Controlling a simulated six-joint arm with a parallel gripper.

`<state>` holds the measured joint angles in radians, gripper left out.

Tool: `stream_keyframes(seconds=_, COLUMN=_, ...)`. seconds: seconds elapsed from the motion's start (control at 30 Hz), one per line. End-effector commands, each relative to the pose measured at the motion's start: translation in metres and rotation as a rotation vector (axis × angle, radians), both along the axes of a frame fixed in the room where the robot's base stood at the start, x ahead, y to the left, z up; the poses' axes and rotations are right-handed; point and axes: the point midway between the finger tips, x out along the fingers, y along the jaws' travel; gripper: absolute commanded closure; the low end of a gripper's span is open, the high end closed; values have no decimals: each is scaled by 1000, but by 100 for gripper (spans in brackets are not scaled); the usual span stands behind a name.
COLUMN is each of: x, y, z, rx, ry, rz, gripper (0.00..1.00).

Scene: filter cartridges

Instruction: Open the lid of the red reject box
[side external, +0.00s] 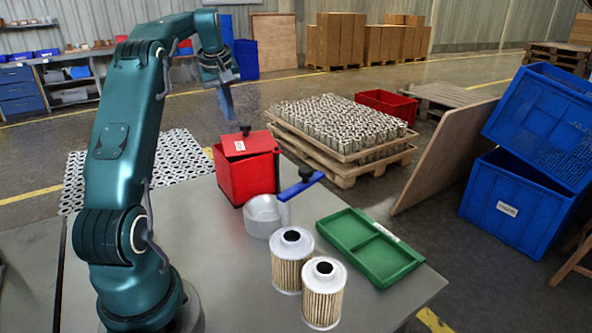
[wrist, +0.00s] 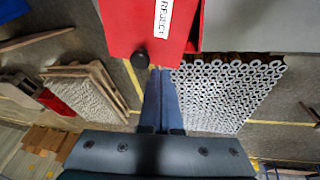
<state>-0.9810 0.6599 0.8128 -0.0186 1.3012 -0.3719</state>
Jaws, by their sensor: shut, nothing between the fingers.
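The red reject box (side external: 246,182) stands on the grey table, beyond the grey cup. Its red lid (side external: 243,147) lies on top, with a white label and a black knob (side external: 245,130). In the wrist view the lid (wrist: 150,22) fills the top middle, its label reads REJECT, and the knob (wrist: 140,61) is at its near edge. A darker red strip shows along the lid's right side; I cannot tell whether it is a gap. My gripper (side external: 231,117) is above the box, apart from the knob. Its blue fingers (wrist: 161,73) are shut and empty.
A grey cup (side external: 260,217) and a blue bar (side external: 300,188) with a black knob stand near the box. Two filter cartridges (side external: 291,262) (side external: 323,293) and a green divided tray (side external: 370,246) are at the front right. The table's left part is clear. Pallets and blue crates (side external: 513,205) stand beyond.

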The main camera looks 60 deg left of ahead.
Motion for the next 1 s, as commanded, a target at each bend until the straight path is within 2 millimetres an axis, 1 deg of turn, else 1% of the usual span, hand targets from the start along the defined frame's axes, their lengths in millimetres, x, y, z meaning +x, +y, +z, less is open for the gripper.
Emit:
stream_keyframes(seconds=0.03, x=-3, y=-7, z=4, rx=1, ry=-16, rz=102, gripper=100)
stream_keyframes(seconds=0.1, x=-9, y=-15, z=10, rx=7, ry=-45, rz=251, gripper=100)
stream_keyframes(seconds=0.17, x=-15, y=-24, z=15, rx=18, ry=-79, rz=371, gripper=100)
stream_keyframes(seconds=0.2, x=-18, y=-31, z=19, rx=28, ry=-103, rz=445, gripper=100)
stream_keyframes(seconds=0.3, x=-29, y=-50, z=30, rx=58, ry=-172, rz=594, gripper=100)
stream_keyframes(seconds=0.4, x=-37, y=-67, z=38, rx=83, ry=-219, rz=653, gripper=100)
stream_keyframes(seconds=0.5, x=-41, y=-80, z=46, rx=105, ry=-236, rz=633, gripper=100)
stream_keyframes(seconds=0.57, x=-41, y=-85, z=51, rx=111, ry=-245, rz=620, gripper=100)
stream_keyframes(seconds=0.67, x=-39, y=-88, z=56, rx=117, ry=-262, rz=608, gripper=100)
stream_keyframes(seconds=0.73, x=-38, y=-87, z=53, rx=116, ry=-262, rz=605, gripper=100)
stream_keyframes(seconds=0.87, x=-35, y=-78, z=38, rx=114, ry=-258, rz=607, gripper=100)
stream_keyframes(seconds=1.0, x=-30, y=-63, z=14, rx=112, ry=-255, rz=607, gripper=100)
